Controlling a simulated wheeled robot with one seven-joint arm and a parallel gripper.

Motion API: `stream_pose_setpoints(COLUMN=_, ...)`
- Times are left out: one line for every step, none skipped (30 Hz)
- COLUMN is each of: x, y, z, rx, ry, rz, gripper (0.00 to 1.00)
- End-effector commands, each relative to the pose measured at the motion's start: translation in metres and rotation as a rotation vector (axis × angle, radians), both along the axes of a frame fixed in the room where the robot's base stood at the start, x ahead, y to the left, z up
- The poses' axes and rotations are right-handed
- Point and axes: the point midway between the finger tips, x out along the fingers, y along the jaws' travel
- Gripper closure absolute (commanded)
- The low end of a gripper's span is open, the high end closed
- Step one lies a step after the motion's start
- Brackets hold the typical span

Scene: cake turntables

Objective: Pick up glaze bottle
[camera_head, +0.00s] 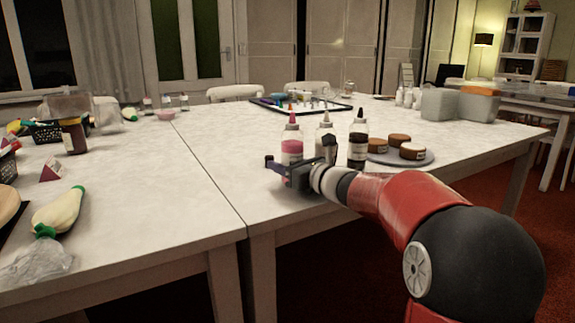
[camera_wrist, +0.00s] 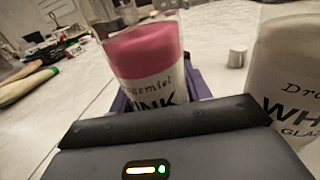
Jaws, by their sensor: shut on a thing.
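A clear glaze bottle with pink contents and a pink tip (camera_head: 291,148) stands upright at the front of the right table. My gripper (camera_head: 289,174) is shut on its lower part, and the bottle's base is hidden. In the wrist view the pink bottle (camera_wrist: 148,60) is close, its label reading PINK, and my gripper (camera_wrist: 160,100) is around it. A white glaze bottle (camera_head: 325,133) stands just right of it and shows at the right edge of the wrist view (camera_wrist: 288,85). A dark glaze bottle (camera_head: 358,143) stands further right.
A round plate (camera_head: 425,160) with several small brown cakes lies right of the bottles. A dark-rimmed tray (camera_head: 335,107) lies behind them. Grey containers (camera_head: 440,104) stand at the back right. A piping bag (camera_head: 58,211) lies on the left table. The table left of my gripper is clear.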

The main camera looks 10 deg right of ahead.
Motion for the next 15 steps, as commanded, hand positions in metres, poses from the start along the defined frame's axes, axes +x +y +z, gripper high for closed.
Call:
stream_pose_setpoints(x=0.0, y=0.0, z=0.008, rx=-0.001, ry=-0.004, rz=0.001, gripper=0.62)
stream_pose_setpoints(x=0.0, y=0.0, z=0.011, rx=-0.002, ry=-0.005, rz=0.001, gripper=0.62)
stream_pose_setpoints(x=0.0, y=0.0, z=0.017, rx=-0.002, ry=-0.005, rz=0.001, gripper=0.62)
stream_pose_setpoints(x=0.0, y=0.0, z=0.022, rx=0.0, ry=-0.005, rz=0.0, gripper=0.62)
stream_pose_setpoints(x=0.0, y=0.0, z=0.027, rx=-0.002, ry=-0.006, rz=0.0, gripper=0.62)
stream_pose_setpoints(x=0.0, y=0.0, z=0.035, rx=-0.002, ry=-0.005, rz=0.0, gripper=0.62)
stream_pose_setpoints(x=0.0, y=0.0, z=0.041, rx=-0.003, ry=-0.005, rz=-0.001, gripper=0.62)
stream_pose_setpoints(x=0.0, y=0.0, z=0.048, rx=-0.003, ry=-0.005, rz=-0.001, gripper=0.62)
stream_pose_setpoints(x=0.0, y=0.0, z=0.058, rx=-0.002, ry=-0.006, rz=-0.001, gripper=0.62)
stream_pose_setpoints(x=0.0, y=0.0, z=0.066, rx=-0.003, ry=-0.007, rz=-0.001, gripper=0.62)
stream_pose_setpoints(x=0.0, y=0.0, z=0.073, rx=-0.002, ry=-0.007, rz=0.0, gripper=0.62)
stream_pose_setpoints(x=-0.001, y=0.0, z=0.084, rx=-0.003, ry=-0.007, rz=0.0, gripper=0.62)
stream_pose_setpoints(x=-0.001, y=0.0, z=0.091, rx=-0.002, ry=-0.007, rz=0.0, gripper=0.62)
stream_pose_setpoints(x=0.0, y=0.001, z=0.099, rx=-0.003, ry=-0.007, rz=0.0, gripper=0.62)
stream_pose_setpoints(x=0.0, y=0.001, z=0.11, rx=-0.002, ry=-0.007, rz=0.0, gripper=0.62)
